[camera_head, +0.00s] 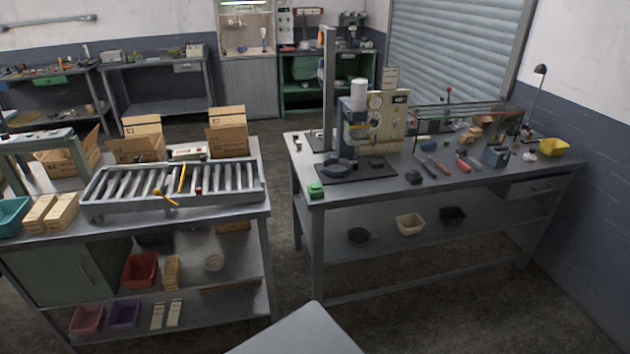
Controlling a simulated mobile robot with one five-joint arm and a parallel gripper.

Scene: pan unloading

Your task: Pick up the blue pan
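A round, dark blue pan-like thing (339,168) sits on the dark base plate (372,175) of a bench machine (357,115). The machine stands at the left part of the right workbench (450,205). The pan is small in this view, and its inside is hard to make out. My gripper is not in view, so its state and its distance from the pan do not show.
Hand tools (440,165) and a yellow bin (555,147) are further right. A roller conveyor (175,187) with cardboard boxes (228,132) behind stands on the left table. Open floor (280,260) separates the tables.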

